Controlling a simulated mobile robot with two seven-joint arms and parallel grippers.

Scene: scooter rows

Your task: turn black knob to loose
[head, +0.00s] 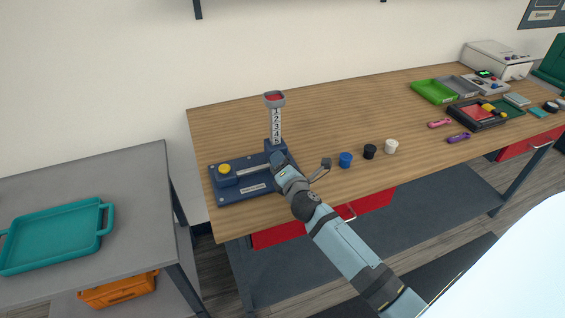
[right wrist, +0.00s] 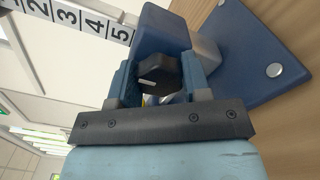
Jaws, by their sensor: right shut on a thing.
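The black knob (right wrist: 158,74) shows in the right wrist view, on the side of a blue post, between the two fingers of my right gripper (right wrist: 158,85). The gripper is shut on the knob. In the head view my right gripper (head: 277,160) is at the foot of the numbered post (head: 276,126), and it hides the knob there. The post stands on a dark blue base fixture (head: 238,190) with a yellow button (head: 224,169). I cannot tell from these frames how far the knob is turned. My left gripper is not in view.
A blue cap (head: 345,160), a black cap (head: 370,151) and a white cap (head: 391,146) stand on the wooden table right of my gripper. A green tray (head: 434,92) and other parts lie farther right. A teal tray (head: 54,237) sits on the grey side table (head: 130,165).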

